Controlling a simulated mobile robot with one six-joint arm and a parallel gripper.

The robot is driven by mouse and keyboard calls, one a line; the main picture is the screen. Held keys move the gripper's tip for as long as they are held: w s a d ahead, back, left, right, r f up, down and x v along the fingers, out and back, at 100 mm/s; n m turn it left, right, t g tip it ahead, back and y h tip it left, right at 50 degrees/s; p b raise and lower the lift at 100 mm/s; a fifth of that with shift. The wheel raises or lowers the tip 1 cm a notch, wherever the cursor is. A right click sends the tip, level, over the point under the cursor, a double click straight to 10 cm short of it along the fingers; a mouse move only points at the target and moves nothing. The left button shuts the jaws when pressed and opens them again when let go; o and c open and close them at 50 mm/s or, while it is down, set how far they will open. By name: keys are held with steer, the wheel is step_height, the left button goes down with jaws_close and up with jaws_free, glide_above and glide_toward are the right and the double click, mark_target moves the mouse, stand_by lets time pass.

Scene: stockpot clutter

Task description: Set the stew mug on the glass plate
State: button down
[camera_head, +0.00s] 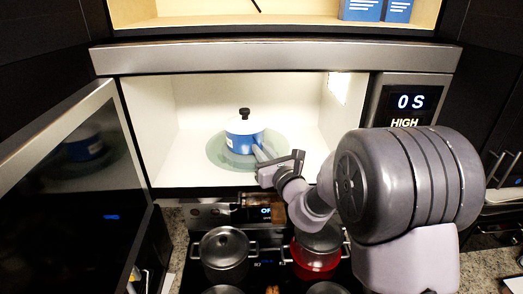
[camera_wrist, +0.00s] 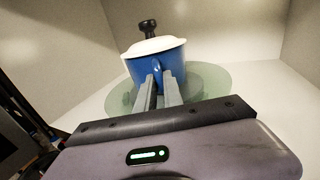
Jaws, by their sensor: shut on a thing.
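The stew mug (camera_head: 243,136) is blue with a white lid and a black knob. It is inside the open microwave, upright at the round glass plate (camera_head: 215,152). In the wrist view the mug (camera_wrist: 142,70) stands over the greenish plate (camera_wrist: 212,80); whether its base touches the glass is hidden. My gripper (camera_head: 258,150) reaches in from the front right. In the wrist view its fingers (camera_wrist: 159,84) are shut on the mug's handle at the near side.
The microwave door (camera_head: 75,160) stands open at the left. A display panel (camera_head: 408,102) is at the right. Below, a stove holds a grey pot (camera_head: 224,250) and a red pot (camera_head: 316,262). Free white floor lies around the plate inside the microwave.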

steer(key=c, duration=1.5)
jaws_free()
steer(key=shift+f, duration=0.1)
steer(key=b+v, duration=0.3)
steer(key=v, duration=0.9)
steer(key=s+a+r+n+g+y, duration=0.3)
steer(key=s+a+n+g+y, duration=0.2)
steer(key=s+a+n, duration=0.25)
steer(key=s+a+f+n+g+h, duration=0.1)
steer(key=s+a+f+n+g, duration=0.15)
steer(key=s+n, duration=0.4)
steer(key=s+a+f+n+g, duration=0.1)
steer(key=s+n+g, duration=0.35)
steer(key=s, duration=0.35)
steer(key=s+d+f+n+h, duration=0.1)
steer(key=s+d+n+h, duration=0.1)
steer(key=d+h, duration=0.1)
steer(key=s+d+f+n+h, duration=0.1)
steer(key=s+d+n+h, duration=0.1)
steer(key=d, duration=0.4)
steer(key=s+d+f+n+t+h, duration=0.1)
steer(key=s+d+n+h, duration=0.1)
steer(key=d+n+h, duration=0.2)
steer(key=shift+s+d+f+n, duration=0.15)
steer(key=shift+s+d+n, duration=0.1)
steer(key=shift+s+d, duration=0.05)
